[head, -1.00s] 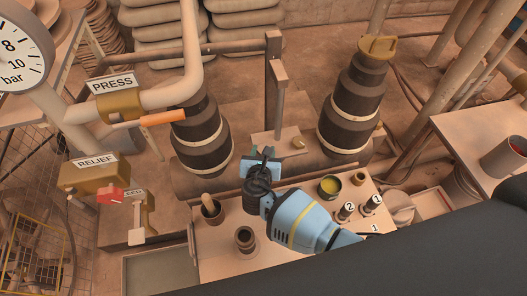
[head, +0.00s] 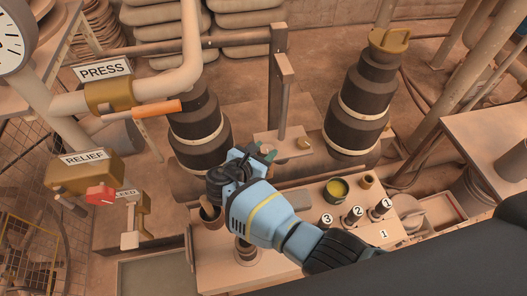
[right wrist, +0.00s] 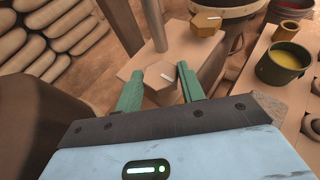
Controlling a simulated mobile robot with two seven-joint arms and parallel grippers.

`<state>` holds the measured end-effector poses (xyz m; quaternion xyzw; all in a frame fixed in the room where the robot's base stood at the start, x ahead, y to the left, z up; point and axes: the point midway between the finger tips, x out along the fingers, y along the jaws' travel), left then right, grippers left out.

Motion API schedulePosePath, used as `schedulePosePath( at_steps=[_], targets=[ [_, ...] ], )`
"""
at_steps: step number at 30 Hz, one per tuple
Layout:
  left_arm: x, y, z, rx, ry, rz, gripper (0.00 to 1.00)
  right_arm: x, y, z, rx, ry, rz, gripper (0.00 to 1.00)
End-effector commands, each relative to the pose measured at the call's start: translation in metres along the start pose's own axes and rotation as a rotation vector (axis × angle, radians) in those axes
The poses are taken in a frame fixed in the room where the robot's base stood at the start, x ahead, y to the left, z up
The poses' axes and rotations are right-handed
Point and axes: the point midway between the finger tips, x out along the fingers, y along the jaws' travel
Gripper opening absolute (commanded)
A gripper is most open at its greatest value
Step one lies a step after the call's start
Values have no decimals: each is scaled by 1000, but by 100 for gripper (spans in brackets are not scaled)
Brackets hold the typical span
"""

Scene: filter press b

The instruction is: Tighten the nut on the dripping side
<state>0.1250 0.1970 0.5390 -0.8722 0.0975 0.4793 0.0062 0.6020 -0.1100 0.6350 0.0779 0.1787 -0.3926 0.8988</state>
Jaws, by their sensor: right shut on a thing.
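My right gripper (head: 261,150) reaches over the bench to the left end of the small block (head: 268,143) between the two dark stepped columns. In the right wrist view its two green fingers (right wrist: 160,85) are shut on a pale hexagonal nut (right wrist: 162,73) with a white mark, one finger on each side. In the head view the gripper hides that nut. A second, golden nut (head: 304,143) sits free on the right end of the block and also shows in the right wrist view (right wrist: 207,24). I cannot make out any dripping. My left gripper is not in view.
A cup of yellow stuff (head: 337,188) and several numbered dark pieces (head: 353,214) stand on the bench right of my gripper. An upright post (head: 281,90) rises behind the block. The PRESS lever (head: 157,109) and RELIEF valve (head: 82,170) are at left.

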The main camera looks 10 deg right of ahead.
Motion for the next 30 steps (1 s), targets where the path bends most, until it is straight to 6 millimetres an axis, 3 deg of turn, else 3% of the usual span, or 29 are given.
schedulePosePath(
  at_steps=[9, 10, 15, 30],
  targets=[
    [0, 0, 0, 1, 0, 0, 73, 0, -1, -1, 0, 1, -2, 16],
    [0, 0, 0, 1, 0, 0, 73, 0, -1, -1, 0, 1, -2, 42],
    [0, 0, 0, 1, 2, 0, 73, 0, 0, 0, 0, 1, -2, 61],
    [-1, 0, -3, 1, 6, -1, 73, 1, -1, 2, 1, 0, -1, 61]
  ],
)
